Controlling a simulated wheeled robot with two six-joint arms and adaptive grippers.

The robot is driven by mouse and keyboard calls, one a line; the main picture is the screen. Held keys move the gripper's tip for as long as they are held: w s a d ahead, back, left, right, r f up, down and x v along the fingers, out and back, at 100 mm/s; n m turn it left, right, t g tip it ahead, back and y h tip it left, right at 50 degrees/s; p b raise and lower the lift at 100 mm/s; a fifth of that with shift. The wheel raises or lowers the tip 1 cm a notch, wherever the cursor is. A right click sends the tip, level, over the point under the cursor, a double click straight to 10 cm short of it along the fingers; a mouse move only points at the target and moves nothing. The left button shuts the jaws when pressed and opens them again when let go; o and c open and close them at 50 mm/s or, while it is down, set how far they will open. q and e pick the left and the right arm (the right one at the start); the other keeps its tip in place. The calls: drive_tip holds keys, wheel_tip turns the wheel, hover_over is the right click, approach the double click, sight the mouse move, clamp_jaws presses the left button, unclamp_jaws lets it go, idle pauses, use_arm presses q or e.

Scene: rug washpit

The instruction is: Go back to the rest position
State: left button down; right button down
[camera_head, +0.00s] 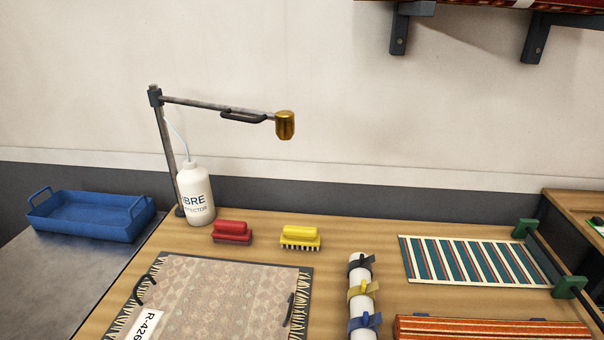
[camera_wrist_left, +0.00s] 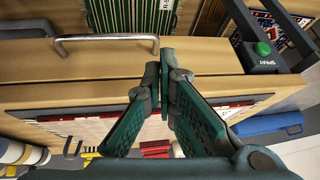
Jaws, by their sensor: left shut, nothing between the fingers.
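My left gripper (camera_wrist_left: 160,80) shows in the left wrist view, its dark green fingers meeting at the tips with nothing between them. Behind it is a wooden front with a metal bar handle (camera_wrist_left: 105,38). The fingertips look just right of this handle's end; I cannot tell how far they are from the wood. Neither gripper shows in the head view, and my right gripper is in no view.
On the wooden bench stand a white bottle (camera_head: 196,194), a red brush (camera_head: 232,232), a yellow brush (camera_head: 300,238), a framed rug (camera_head: 225,290) and a striped rug (camera_head: 475,262). A swing arm with a brass head (camera_head: 285,125) overhangs. A blue tray (camera_head: 90,216) is left.

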use_arm(q)
drive_tip(key=s+d+f+m+g, duration=0.1)
drive_tip(key=s+f+g, duration=0.1)
drive_tip(key=s, duration=0.4)
wheel_tip(320, 180, down, 14)
drive_tip(key=a+g, duration=0.1)
drive_tip(key=s+a+f+g, duration=0.1)
drive_tip(key=s+f, duration=1.4)
drive_tip(key=f, duration=0.1)
drive_tip(key=shift+a+f+h, duration=0.15)
drive_tip(key=shift+f+h, duration=0.2)
drive_tip(key=shift+h, duration=0.05)
drive_tip(key=shift+s, duration=0.1)
